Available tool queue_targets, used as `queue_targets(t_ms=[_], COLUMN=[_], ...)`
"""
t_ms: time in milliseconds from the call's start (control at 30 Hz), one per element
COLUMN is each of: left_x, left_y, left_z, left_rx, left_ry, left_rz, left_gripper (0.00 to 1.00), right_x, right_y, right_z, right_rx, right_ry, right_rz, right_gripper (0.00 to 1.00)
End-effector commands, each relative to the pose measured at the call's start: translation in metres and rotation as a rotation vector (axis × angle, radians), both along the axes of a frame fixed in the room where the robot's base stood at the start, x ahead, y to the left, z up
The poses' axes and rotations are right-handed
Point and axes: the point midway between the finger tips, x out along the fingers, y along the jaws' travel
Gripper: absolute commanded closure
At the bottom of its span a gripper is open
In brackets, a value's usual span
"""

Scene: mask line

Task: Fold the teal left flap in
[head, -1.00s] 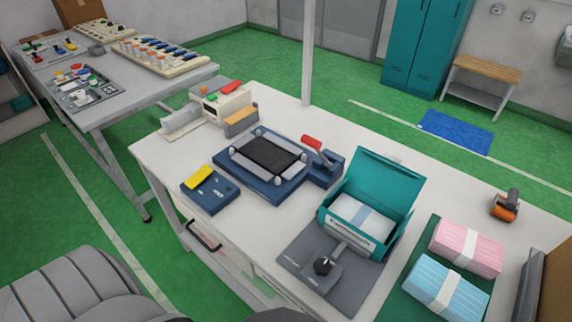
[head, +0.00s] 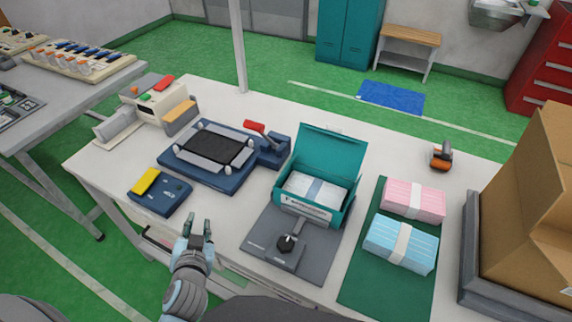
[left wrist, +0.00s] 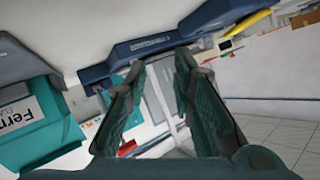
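The teal box (head: 283,209) stands on a grey fixture plate with its large back panel raised. A pale blue and white banded bundle (head: 314,189) lies inside it. A separate left flap is hard to make out at this size. My left gripper (head: 199,224) is open and empty at the table's front edge, left of the box and apart from it. In the left wrist view its fingers (left wrist: 160,62) are spread with nothing between them, and the teal box (left wrist: 40,140) shows at the left with its white label. My right gripper is not in view.
A grey plate (head: 262,237) with a black knob (head: 286,242) lies before the box. Left of it are a navy press (head: 190,172) with a red handle and a small navy unit (head: 170,200). Banded pink (head: 400,198) and blue (head: 385,240) packs lie right on a green mat (head: 372,290).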

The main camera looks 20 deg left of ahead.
Motion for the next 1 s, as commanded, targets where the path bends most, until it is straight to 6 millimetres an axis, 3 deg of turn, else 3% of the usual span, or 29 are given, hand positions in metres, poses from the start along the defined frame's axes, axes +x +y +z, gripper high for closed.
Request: queue_targets(t_ms=[100,167,300,400,567,800,1000], left_x=[0.042,0.056,0.072,0.076,0.101,0.165,0.202], left_y=[-0.029,-0.056,-0.122,-0.146,-0.154,-0.166,-0.173], left_z=[0.047,0.059,0.056,0.05,0.05,0.048,0.047], left_rx=[0.119,0.162,0.203,0.205,0.206,0.205,0.207], left_ry=[-0.253,-0.332,-0.397,-0.394,-0.395,-0.395,-0.394], left_rz=[-0.157,-0.278,-0.56,-0.662,-0.677,-0.676,-0.674], left_gripper=[0.78,0.78,0.78,0.78,0.78,0.78,0.78], right_x=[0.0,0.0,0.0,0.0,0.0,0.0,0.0], right_y=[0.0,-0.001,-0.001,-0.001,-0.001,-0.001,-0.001], right_z=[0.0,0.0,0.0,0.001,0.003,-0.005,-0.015], right_rx=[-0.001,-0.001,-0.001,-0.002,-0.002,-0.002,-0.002], right_ry=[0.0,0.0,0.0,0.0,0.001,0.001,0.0], right_rz=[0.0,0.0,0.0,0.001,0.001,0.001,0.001], right_gripper=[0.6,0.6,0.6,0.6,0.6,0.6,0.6])
